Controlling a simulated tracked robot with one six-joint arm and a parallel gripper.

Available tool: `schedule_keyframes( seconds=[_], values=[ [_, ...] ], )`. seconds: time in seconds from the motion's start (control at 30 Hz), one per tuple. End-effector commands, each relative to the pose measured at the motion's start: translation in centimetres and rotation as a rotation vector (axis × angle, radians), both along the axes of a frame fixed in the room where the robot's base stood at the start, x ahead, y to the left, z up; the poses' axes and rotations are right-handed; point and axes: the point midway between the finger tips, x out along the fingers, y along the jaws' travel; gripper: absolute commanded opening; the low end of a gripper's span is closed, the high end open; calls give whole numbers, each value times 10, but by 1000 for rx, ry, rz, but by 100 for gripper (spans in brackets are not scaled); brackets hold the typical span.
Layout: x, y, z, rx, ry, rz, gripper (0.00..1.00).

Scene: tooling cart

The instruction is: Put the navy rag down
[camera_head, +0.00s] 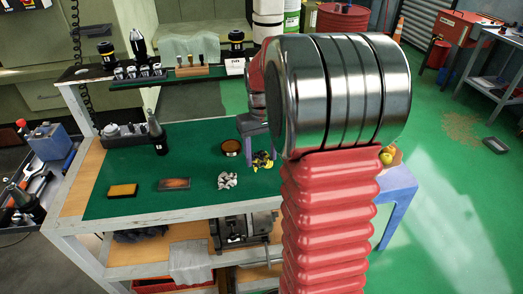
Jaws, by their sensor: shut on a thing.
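My gripper (260,155) shows small beyond my large red and silver arm, over the right part of the green-topped cart (190,195). Its grey-purple fingers are closed around a small crumpled yellow-and-dark thing (262,161). I cannot tell for sure what that is, or whether it touches the cart top. A dark, bluish cloth (140,234) lies on the cart's lower shelf at the left. I cannot tell whether either is the navy rag.
On the cart top are a crumpled pale wad (227,181), a round brown tin (231,147), a brown pad (174,184), a yellow block (122,191) and a black tool holder (158,137). The front left surface has free room. My arm hides the cart's right side.

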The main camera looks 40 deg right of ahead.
Motion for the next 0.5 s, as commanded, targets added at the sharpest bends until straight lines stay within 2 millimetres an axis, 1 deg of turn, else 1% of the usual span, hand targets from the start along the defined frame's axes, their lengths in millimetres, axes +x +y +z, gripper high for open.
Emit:
schedule_keyframes(
  seconds=[0.5],
  values=[
    [0, 0, -37, 0, 1, -1, 32]
  ],
)
